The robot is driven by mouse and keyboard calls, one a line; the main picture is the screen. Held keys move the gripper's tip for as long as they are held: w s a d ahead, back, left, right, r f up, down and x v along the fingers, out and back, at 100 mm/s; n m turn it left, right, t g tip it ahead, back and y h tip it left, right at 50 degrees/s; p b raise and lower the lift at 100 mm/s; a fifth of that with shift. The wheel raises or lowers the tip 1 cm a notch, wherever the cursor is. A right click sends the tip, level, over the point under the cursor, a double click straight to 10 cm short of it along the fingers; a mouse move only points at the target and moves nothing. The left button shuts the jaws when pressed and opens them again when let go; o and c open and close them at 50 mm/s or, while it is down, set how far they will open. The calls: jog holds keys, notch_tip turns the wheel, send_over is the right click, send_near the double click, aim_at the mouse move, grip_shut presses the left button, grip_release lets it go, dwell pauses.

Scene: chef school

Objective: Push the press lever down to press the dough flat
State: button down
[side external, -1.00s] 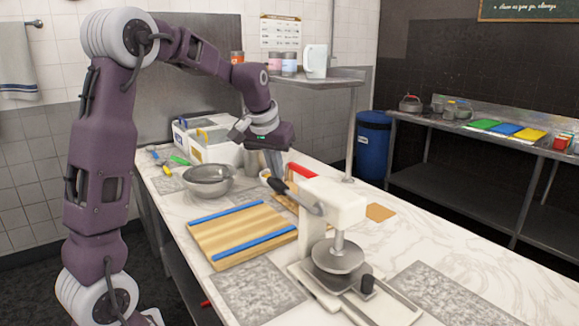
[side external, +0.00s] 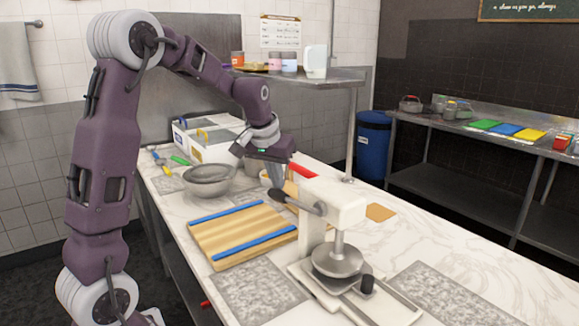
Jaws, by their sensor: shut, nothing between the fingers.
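The dough press (side external: 345,205) is a white stand on the counter with a grey round plate (side external: 337,258) over its base. Its lever (side external: 303,205) runs left from the head to a dark handle end, tilted slightly up toward that end. My gripper (side external: 277,188) is shut and empty, with its fingertips pointing down at the handle end. They appear to touch it from above, though exact contact is hard to tell. No dough shows; the space under the plate is hidden.
A wooden board (side external: 240,232) with blue strips lies left of the press, and a metal bowl (side external: 208,180) stands behind it. A red-handled item (side external: 302,171) is close behind the lever.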

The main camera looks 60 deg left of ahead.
dwell(0.3)
jog(key=shift+f, duration=0.1)
jog(key=shift+d+f, duration=0.1)
jog(key=shift+f, duration=0.55)
jog(key=shift+d, duration=0.1)
jog(key=shift+d, duration=0.1)
jog(key=shift+f, duration=0.3)
